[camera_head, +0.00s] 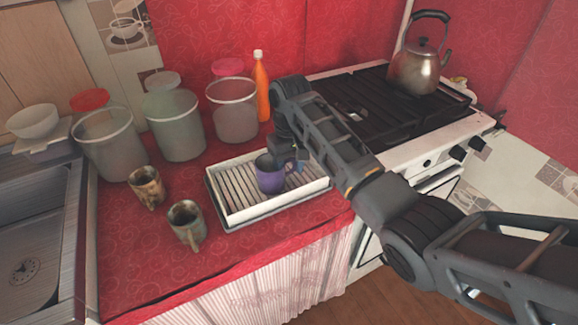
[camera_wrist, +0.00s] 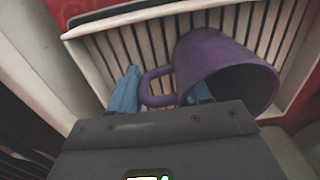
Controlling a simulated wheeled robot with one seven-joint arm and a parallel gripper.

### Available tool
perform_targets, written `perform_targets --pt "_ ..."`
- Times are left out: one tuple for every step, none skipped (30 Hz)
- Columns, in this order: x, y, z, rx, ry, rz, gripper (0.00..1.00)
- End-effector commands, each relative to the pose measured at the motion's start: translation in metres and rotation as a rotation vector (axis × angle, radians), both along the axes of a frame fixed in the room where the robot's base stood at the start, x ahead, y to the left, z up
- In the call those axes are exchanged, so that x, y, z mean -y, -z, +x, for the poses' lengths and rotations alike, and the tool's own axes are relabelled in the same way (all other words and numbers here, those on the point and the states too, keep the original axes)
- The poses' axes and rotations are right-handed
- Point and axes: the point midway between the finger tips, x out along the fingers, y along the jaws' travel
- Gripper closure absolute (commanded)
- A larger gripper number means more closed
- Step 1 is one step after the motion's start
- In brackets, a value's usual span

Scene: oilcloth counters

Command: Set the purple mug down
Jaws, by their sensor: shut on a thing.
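The purple mug (camera_head: 270,176) is at the white slatted tray (camera_head: 236,217) on the red counter. It looks upright, low over or on the slats; I cannot tell whether its base touches them. In the wrist view the mug (camera_wrist: 212,58) shows its dark opening to the lower right, with its handle toward my gripper. My gripper (camera_wrist: 160,92) has blue fingertips on either side of the handle and is shut on the mug there. In the head view my gripper (camera_head: 297,166) is at the mug's right side, partly hidden by my arm.
Two brown mugs (camera_head: 147,187) (camera_head: 186,224) stand left of the tray. Several clear canisters (camera_head: 174,125) and an orange bottle (camera_head: 262,90) stand behind it. A stove with a kettle (camera_head: 418,70) is at right, a sink (camera_head: 35,230) at left. Bare red cloth lies at front.

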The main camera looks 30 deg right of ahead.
Motion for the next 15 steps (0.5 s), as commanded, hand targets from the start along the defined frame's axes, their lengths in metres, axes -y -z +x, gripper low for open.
perform_targets --pt "0.0000 -0.0007 0.0003 0.001 0.000 0.000 1.00" --pt "0.0000 -0.0007 0.0003 0.001 0.000 0.000 1.00" --pt "0.0000 -0.0006 0.0003 0.001 0.000 0.000 1.00" --pt "0.0000 -0.0002 0.0002 0.001 0.000 0.000 1.00" --pt "-0.0001 0.0005 0.0002 0.001 0.000 0.000 1.00" --pt "-0.0001 0.0017 0.0001 0.000 0.000 0.001 1.00" --pt "-0.0002 0.0026 0.0001 0.000 0.000 0.001 1.00" --pt "-0.0002 0.0028 -0.0001 0.000 0.000 0.000 0.51" --pt "-0.0001 0.0026 -0.0001 0.000 0.000 0.000 0.47" --pt "-0.0001 0.0027 -0.0002 0.000 0.000 0.000 0.44" --pt "-0.0002 0.0027 -0.0002 0.000 0.000 0.000 0.41" --pt "-0.0002 0.0027 -0.0002 0.000 0.000 0.000 0.37" --pt "-0.0001 0.0027 -0.0002 0.000 0.000 0.000 0.34" --pt "-0.0001 0.0027 -0.0002 0.000 0.000 0.000 0.31" --pt "-0.0001 0.0026 -0.0002 0.000 0.000 0.000 0.28"
